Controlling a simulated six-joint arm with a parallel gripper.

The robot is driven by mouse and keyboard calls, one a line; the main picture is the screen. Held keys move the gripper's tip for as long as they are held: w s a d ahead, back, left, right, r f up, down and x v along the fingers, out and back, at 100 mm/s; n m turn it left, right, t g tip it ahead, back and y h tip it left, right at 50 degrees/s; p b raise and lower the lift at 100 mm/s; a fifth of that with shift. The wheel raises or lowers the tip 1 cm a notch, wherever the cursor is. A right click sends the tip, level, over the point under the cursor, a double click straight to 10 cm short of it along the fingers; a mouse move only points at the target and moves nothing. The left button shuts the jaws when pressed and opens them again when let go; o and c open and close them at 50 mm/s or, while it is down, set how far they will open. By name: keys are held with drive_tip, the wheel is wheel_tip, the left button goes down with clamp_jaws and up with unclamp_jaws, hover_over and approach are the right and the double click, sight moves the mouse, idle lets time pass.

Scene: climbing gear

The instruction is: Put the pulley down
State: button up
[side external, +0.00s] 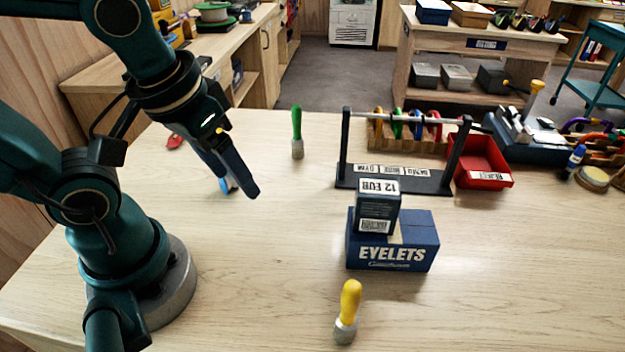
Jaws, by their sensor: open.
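My gripper (240,184) is open, low over the left part of the wooden table and pointing down to the right. A small blue piece (224,185) with a pale part shows just behind and below its fingers. It may be the pulley, but the fingers hide most of it. I cannot tell whether it touches the table or the fingers. No other thing in view is clearly a pulley. A small red object (174,142) lies on the table behind my gripper, partly covered by my arm.
A green-handled brush (297,132) stands behind right. A labelled bar rack (396,180), red bin (484,163) and carabiner holder (395,143) fill the back right. A small dark box (377,207) sits on the blue EYELETS box (393,240). A yellow-handled brush (348,311) stands in front.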

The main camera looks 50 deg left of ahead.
drive_tip(key=m+t, duration=0.1)
drive_tip(key=r+m, duration=0.1)
drive_tip(key=shift+w+d+r+m+t+h, duration=0.2)
drive_tip(key=shift+d+r+m+t+h, duration=0.1)
drive_tip(key=shift+d+t+h, duration=0.1)
